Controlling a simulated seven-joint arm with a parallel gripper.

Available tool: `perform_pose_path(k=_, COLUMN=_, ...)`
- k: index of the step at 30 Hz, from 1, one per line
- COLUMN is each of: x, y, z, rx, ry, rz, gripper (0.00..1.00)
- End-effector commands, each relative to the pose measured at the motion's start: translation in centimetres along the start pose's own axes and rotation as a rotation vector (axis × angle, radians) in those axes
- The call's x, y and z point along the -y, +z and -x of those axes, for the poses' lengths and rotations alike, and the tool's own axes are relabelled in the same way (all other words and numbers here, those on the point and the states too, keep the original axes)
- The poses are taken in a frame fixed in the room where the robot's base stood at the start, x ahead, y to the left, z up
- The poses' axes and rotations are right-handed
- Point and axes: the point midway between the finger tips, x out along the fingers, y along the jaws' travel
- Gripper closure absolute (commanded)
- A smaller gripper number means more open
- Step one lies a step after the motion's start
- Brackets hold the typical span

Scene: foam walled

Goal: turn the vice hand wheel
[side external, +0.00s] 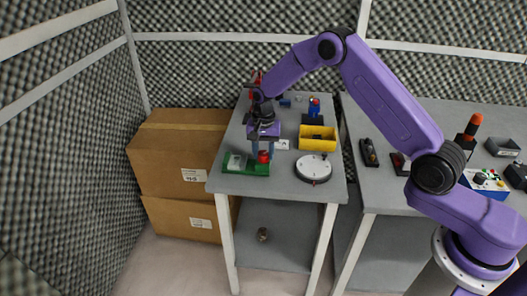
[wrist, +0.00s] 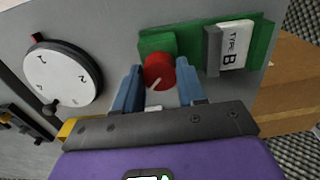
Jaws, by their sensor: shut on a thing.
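The green vice (side external: 258,170) sits at the front left of the grey table. In the wrist view the vice (wrist: 262,38) holds a block with a white "TYPE B" label (wrist: 235,45) between its jaws. Its red hand wheel (wrist: 158,71) is at the vice's end and also shows in the side view (side external: 264,157). My gripper (side external: 262,148) points down over the wheel. In the wrist view the blue fingers of my gripper (wrist: 159,80) stand on either side of the wheel, shut on it. The fingers hide part of the wheel's sides.
A white round dial (side external: 313,168) and a yellow bin (side external: 317,139) stand right of the vice. A red and blue item (side external: 314,107) stands behind them. Cardboard boxes (side external: 180,160) are stacked left of the table. A second table at right holds several small devices.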

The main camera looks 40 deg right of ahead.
Motion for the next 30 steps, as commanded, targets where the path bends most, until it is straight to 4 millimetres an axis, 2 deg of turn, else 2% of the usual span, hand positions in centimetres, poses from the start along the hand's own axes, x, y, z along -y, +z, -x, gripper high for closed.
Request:
perform_pose_path(k=14, x=0.03, y=-0.01, z=0.13, rx=0.000, ry=-0.001, rz=-0.015, gripper=0.90)
perform_pose_path(k=15, x=0.04, y=-0.01, z=0.13, rx=0.000, ry=-0.001, rz=-0.015, gripper=0.57)
perform_pose_path(k=17, x=0.04, y=-0.01, z=0.12, rx=0.000, ry=-0.001, rz=-0.015, gripper=0.37)
perform_pose_path(k=18, x=0.03, y=-0.01, z=0.11, rx=0.000, ry=-0.001, rz=-0.015, gripper=0.34)
perform_pose_path(k=26, x=0.03, y=0.00, z=0.09, rx=0.000, ry=-0.001, rz=-0.015, gripper=0.34)
perform_pose_path(k=30, x=0.08, y=-0.05, z=0.91, rx=-0.002, ry=-0.002, rz=-0.014, gripper=0.34)
